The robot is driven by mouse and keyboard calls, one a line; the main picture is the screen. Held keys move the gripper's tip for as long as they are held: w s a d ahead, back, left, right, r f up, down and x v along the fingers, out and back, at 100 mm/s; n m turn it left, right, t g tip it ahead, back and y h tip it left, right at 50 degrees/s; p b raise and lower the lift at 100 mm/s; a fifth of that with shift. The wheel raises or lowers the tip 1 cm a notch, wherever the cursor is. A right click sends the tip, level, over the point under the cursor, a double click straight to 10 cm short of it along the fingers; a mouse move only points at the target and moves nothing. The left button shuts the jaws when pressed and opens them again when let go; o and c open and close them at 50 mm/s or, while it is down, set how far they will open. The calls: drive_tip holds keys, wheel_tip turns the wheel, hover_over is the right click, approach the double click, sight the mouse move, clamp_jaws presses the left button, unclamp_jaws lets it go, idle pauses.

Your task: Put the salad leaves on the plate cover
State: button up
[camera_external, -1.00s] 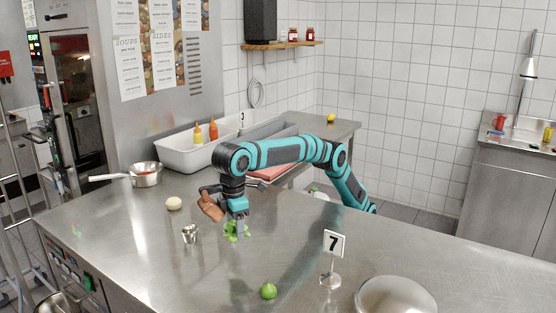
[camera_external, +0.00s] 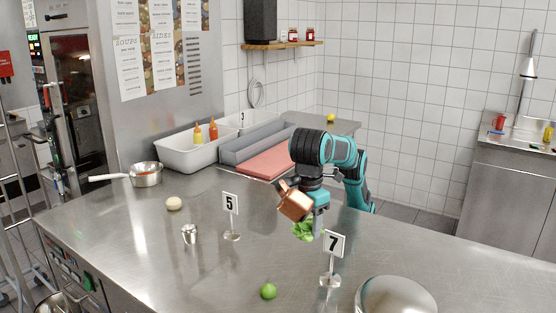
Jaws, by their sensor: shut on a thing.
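The green salad leaves (camera_external: 304,231) hang in my gripper (camera_external: 318,224), which is shut on them. They are above the steel counter, just left of and behind the number 7 sign. The lower finger area is partly hidden by that sign. The plate cover (camera_external: 396,297) is a shiny silver dome at the front right of the counter, cut off by the bottom edge of the picture. My gripper is up and to the left of it, apart from it.
The number 7 sign (camera_external: 333,246) stands between my gripper and the cover. A number 5 sign (camera_external: 231,205), a small metal cup (camera_external: 189,235), a lime (camera_external: 268,291), an onion-like ball (camera_external: 174,203) and a saucepan (camera_external: 146,175) stand on the counter (camera_external: 130,240). A red board (camera_external: 265,162) lies behind.

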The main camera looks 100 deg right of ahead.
drive_tip(key=s+a+r, duration=0.2)
drive_tip(key=s+a, duration=0.3)
drive_tip(key=s, duration=0.4)
hover_over(393, 281)
wheel_tip(393, 281, down, 3)
drive_tip(key=shift+n, duration=0.3)
drive_tip(key=shift+d+f, duration=0.1)
drive_tip(key=shift+f, duration=4.6)
drive_tip(key=shift+f, duration=0.1)
drive_tip(key=o, duration=1)
wheel_tip(393, 281, up, 12)
drive_tip(key=shift+r, duration=0.1)
